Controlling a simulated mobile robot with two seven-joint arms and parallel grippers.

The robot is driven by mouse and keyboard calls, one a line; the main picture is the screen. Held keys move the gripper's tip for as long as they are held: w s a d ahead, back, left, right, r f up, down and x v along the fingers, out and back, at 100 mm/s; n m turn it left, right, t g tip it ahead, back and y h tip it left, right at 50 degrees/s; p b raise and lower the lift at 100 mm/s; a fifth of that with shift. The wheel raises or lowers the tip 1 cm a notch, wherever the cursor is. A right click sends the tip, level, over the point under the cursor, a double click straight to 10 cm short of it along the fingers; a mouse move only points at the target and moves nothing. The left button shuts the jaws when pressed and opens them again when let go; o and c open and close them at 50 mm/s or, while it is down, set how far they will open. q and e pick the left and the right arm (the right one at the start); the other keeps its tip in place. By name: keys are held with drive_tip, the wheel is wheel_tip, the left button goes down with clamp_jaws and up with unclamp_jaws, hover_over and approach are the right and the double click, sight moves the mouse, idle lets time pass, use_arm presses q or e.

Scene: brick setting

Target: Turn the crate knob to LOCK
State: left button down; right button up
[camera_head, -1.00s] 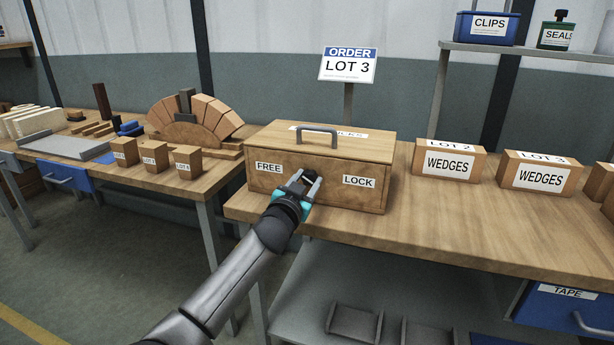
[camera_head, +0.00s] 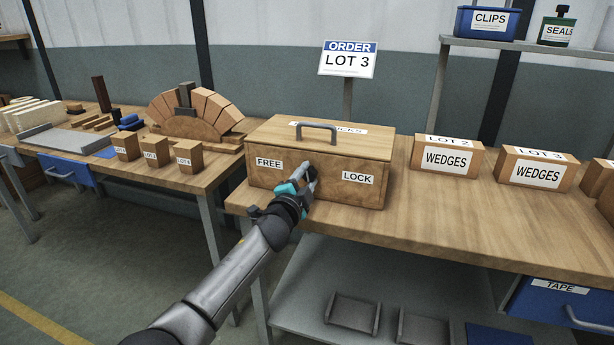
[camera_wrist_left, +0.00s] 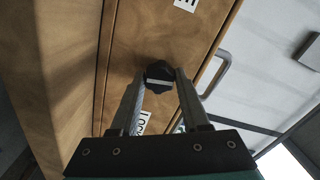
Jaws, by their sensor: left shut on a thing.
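The wooden crate (camera_head: 270,198) stands on the bench, with a FREE label (camera_head: 269,163) on the left of its front and a LOCK label (camera_head: 357,178) on the right. My left gripper (camera_head: 311,180) is at the front between the labels and hides most of the knob in the head view. In the left wrist view the dark knob (camera_wrist_left: 159,75) sits between the two fingertips, which are shut on it. Its white stripe lies nearly across that picture, roughly along the crate's up-down direction, toward neither label. My right gripper is not in view.
The crate lid has a grey handle (camera_head: 317,127). Two wedge boxes, LOT 2 (camera_head: 472,159) and LOT 3 (camera_head: 565,173), stand to the right. An order sign (camera_head: 348,60) rises behind. Bench top in front of the boxes is clear.

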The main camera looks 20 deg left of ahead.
use_arm(q)
drive_tip(key=shift+m, duration=0.7)
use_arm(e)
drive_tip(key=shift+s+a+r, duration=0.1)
use_arm(q)
drive_tip(key=shift+c, duration=1.9)
unclamp_jaws()
drive_tip(key=shift+s, duration=0.1)
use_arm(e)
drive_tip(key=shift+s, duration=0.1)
